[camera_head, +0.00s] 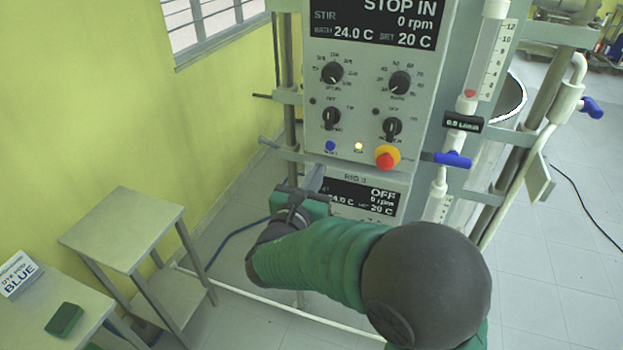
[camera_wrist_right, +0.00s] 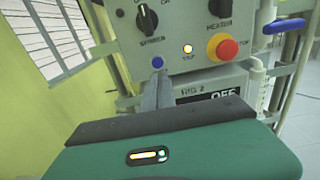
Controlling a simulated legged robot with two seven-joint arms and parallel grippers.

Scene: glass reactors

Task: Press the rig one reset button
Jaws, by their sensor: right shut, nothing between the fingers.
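The upper grey control panel (camera_head: 363,95) carries a small round blue button (camera_head: 330,145) at its lower left. The blue button also shows in the right wrist view (camera_wrist_right: 158,62). I cannot read a rig name on this panel. My right gripper (camera_head: 318,170) is shut and empty, with its fingers pointing up toward the panel, just below the blue button. In the wrist view its fingertips (camera_wrist_right: 157,76) appear right under the button; whether they touch cannot be told. My left gripper is not in view.
A lit yellow lamp (camera_head: 359,147) and a red stop knob on a yellow base (camera_head: 387,158) sit right of the button. Black dials (camera_head: 332,73) are above. A second panel marked RIG 2 (camera_head: 366,194) is below. A stool (camera_head: 125,228) stands left.

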